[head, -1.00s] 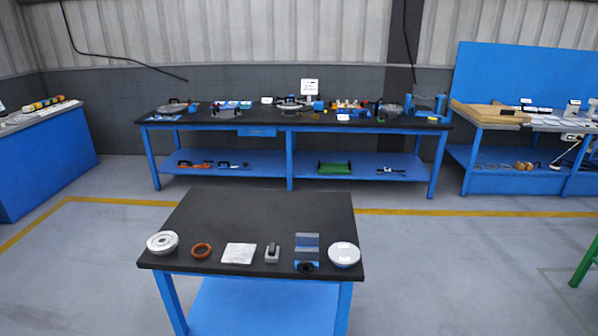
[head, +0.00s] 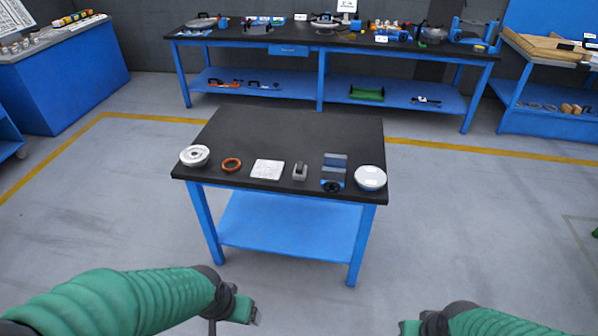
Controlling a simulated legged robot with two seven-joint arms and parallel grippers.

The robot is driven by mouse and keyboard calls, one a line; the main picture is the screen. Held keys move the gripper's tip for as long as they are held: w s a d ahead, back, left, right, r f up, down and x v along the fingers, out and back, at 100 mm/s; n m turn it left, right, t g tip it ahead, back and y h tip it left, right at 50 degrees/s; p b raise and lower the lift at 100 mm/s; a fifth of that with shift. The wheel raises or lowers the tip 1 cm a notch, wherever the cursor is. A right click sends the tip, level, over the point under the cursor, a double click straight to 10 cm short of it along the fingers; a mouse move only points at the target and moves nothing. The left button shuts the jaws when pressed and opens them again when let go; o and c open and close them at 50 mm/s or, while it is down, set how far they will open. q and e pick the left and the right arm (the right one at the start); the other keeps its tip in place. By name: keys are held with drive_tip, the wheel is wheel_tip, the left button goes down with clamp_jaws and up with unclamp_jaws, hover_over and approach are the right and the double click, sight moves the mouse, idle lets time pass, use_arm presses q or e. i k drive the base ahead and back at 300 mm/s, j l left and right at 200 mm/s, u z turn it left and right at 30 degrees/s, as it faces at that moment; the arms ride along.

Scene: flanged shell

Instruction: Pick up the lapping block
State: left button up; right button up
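A row of parts lies along the front edge of a black-topped table. In it are a small grey block (head: 300,171) with a dark raised middle and a flat pale square plate (head: 268,169). I cannot tell for certain which of these is the lapping block. My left gripper (head: 246,311) is low in the head view, in front of the table and well short of the parts. My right gripper (head: 408,328) barely shows at the bottom edge, also away from the table. The fingers of both are too small or cut off to tell their opening.
The table (head: 290,130) also bears a silver flanged disc (head: 194,156), an orange ring (head: 231,164), a blue-grey fixture (head: 333,172) and a round silver lid (head: 370,178). Its rear top is clear. A long workbench (head: 330,45) stands behind. The floor around is free.

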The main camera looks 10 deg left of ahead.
sight(300, 170)
drive_tip(key=i+l, duration=0.2)
drive_tip(key=i, duration=0.25)
drive_tip(key=i+l, duration=0.2)
drive_tip(key=i, duration=0.3)
drive_tip(key=i+l+u, duration=0.1)
drive_tip(key=i, duration=0.35)
drive_tip(key=i+l, duration=0.35)
drive_tip(key=i, duration=0.15)
